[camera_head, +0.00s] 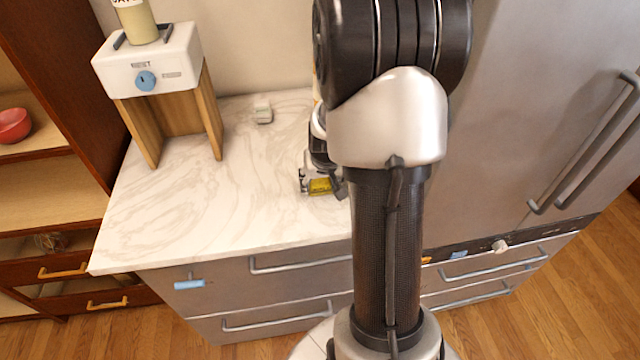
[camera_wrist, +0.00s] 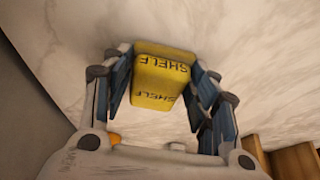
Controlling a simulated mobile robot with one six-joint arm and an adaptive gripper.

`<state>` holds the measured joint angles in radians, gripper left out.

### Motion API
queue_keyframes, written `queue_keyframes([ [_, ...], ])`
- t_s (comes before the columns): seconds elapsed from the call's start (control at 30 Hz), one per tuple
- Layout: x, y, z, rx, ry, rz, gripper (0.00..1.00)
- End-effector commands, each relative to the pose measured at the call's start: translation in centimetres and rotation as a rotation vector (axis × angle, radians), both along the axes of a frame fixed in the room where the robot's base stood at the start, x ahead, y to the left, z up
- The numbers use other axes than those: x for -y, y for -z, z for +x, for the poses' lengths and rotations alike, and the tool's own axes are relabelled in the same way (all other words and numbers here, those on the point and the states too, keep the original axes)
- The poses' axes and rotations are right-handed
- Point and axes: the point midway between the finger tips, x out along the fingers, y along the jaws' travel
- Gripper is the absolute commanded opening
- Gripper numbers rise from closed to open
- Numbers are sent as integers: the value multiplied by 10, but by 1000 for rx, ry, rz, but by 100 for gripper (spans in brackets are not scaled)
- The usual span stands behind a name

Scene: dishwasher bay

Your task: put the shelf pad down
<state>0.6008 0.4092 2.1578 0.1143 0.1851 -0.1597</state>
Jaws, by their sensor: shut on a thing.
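The shelf pad (camera_wrist: 160,78) is a yellow block with the word SHELF printed on two of its faces. In the wrist view my gripper (camera_wrist: 160,70) is shut on it, with a blue-lined finger on each side. In the head view the pad shows as a small yellow patch (camera_head: 320,186) in my gripper (camera_head: 322,184), low over the marble counter (camera_head: 220,210) near its front right part. My arm hides part of the gripper there. I cannot tell whether the pad touches the counter.
A white dispenser (camera_head: 150,62) on wooden legs stands at the counter's back left, with a jar (camera_head: 135,22) on top. A small pale block (camera_head: 263,112) lies near the wall. A steel fridge (camera_head: 540,110) is at right. The counter's left and middle are clear.

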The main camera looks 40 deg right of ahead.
Motion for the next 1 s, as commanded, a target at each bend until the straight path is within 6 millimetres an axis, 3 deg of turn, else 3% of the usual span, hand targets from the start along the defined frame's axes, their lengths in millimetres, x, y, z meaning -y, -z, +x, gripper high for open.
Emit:
queue_keyframes([
  [0.27,0,1,0,1,-1,-1,31],
  [0.3,0,1,0,1,-1,-1,55],
  [0.57,0,0,0,1,0,-1,73],
  [1.0,-1,-7,-1,3,0,-2,74],
])
